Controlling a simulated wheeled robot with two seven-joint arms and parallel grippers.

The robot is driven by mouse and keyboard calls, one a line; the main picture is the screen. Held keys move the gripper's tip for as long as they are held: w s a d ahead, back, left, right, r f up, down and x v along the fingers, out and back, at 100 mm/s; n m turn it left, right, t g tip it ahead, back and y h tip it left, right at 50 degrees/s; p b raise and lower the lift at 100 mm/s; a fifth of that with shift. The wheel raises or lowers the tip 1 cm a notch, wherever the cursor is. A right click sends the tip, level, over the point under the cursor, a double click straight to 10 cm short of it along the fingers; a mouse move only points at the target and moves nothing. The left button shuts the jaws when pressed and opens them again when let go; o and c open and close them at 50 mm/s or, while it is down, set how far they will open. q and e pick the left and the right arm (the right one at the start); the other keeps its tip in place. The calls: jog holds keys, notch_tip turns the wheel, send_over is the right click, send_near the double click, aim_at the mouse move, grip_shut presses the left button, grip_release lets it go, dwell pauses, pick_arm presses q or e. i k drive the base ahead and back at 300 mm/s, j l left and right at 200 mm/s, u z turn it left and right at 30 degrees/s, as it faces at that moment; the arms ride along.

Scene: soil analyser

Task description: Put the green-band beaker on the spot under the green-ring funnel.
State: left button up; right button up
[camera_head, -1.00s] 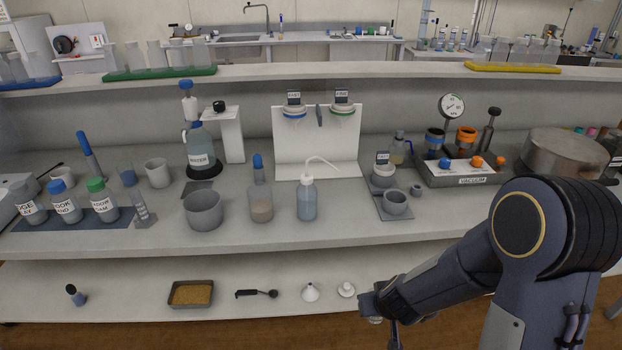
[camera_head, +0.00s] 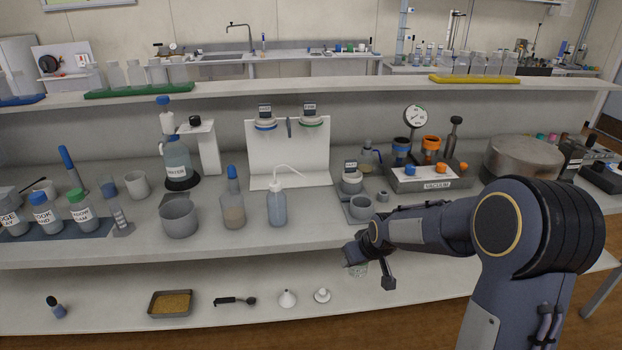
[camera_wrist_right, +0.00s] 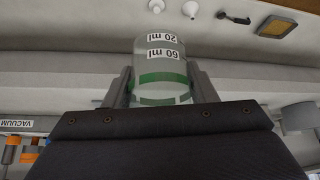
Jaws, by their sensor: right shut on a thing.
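My right gripper (camera_head: 368,268) is in front of the bench's front edge, at about the height between the worktop and the lower shelf. It is shut on the green-band beaker (camera_wrist_right: 160,68), a clear beaker with a green band and volume labels, held between both fingers in the right wrist view. In the head view the beaker (camera_head: 358,269) is partly hidden by the gripper. The green-ring funnel (camera_head: 310,121) is mounted on the right of a white stand (camera_head: 290,165), beside the blue-ring funnel (camera_head: 265,124). My left gripper is not in view.
A wash bottle (camera_head: 277,206) stands in front of the white stand. A white funnel (camera_head: 287,298) and a tan tray (camera_head: 170,303) lie on the lower shelf.

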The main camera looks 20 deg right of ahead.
aim_at(311, 178)
jog(key=i+l, duration=0.1)
jog(key=i, duration=0.65)
jog(key=i+l+u, duration=0.1)
jog(key=i, duration=0.6)
